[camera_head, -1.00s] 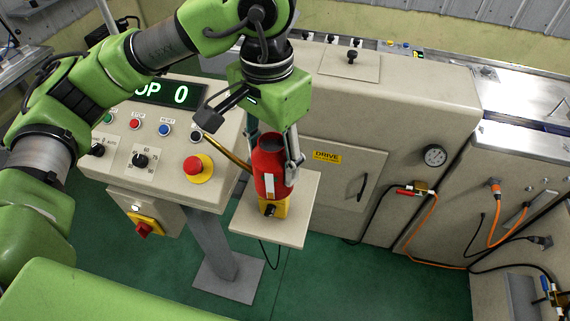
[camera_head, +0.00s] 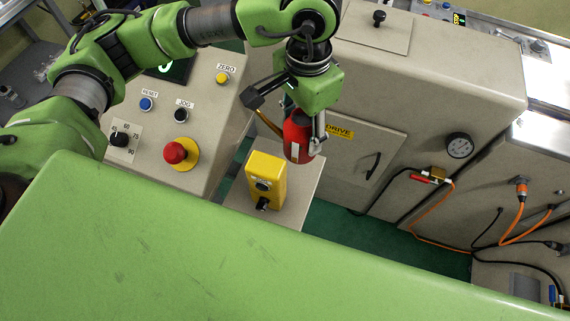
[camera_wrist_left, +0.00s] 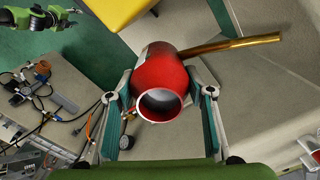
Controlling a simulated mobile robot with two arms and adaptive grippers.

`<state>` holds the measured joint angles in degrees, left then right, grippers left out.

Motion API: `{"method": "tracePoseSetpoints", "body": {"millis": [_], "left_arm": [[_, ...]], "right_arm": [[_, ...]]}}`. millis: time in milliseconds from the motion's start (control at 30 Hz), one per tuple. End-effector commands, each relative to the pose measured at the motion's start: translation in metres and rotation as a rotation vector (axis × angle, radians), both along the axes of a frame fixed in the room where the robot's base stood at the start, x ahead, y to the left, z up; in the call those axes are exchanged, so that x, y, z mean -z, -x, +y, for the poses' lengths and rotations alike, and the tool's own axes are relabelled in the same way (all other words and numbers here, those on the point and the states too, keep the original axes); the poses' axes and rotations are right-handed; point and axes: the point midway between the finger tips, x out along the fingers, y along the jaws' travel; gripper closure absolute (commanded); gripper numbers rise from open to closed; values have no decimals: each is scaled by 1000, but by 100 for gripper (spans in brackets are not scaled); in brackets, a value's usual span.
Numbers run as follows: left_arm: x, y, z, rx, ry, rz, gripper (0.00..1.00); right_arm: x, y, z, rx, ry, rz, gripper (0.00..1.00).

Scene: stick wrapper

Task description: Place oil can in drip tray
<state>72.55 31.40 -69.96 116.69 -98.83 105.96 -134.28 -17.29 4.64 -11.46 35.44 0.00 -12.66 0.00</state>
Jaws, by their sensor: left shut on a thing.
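The oil can is a red cylinder (camera_head: 295,143) with a pale label and a brass spout. My left gripper (camera_head: 302,150) is shut on its body and holds it in the air, beside the machine's front and above the small shelf. In the left wrist view the can (camera_wrist_left: 162,75) sits between the two fingers, its round open-looking end facing the camera and its spout pointing right. I cannot make out a drip tray. A green arm part with a dark end (camera_wrist_left: 42,18), probably my right arm, shows small at the wrist view's upper left; its jaws are unclear.
A yellow box (camera_head: 266,180) with a dark knob stands on the small beige shelf (camera_head: 302,190). The control panel (camera_head: 205,125) is left. The beige machine (camera_head: 420,90) with its DRIVE door, gauge (camera_head: 459,146) and orange cables is right. Green floor (camera_head: 345,235) shows below.

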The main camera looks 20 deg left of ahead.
Motion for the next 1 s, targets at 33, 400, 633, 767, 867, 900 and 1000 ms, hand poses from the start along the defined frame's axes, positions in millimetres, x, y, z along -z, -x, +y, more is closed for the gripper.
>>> {"method": "tracePoseSetpoints", "body": {"millis": [33,400,633,767,867,900,1000], "left_arm": [[6,2,1,0,-2,6,86],[56,2,1,-1,-2,4,86],[82,1,0,0,-1,1,86],[83,0,0,0,0,-1,86],[83,0,0,0,0,-1,86],[84,0,0,0,0,-1,86],[87,0,0,1,1,-1,86]], "right_arm": [[-9,0,0,0,0,0,60],[-27,-1,0,0,0,-2,60],[-36,-1,0,0,-1,-3,60],[-35,-2,0,0,-1,-4,60],[-34,-2,0,0,-1,-4,60],[-33,-2,0,0,-1,-4,60],[-29,-2,1,0,-1,-4,60]]}}
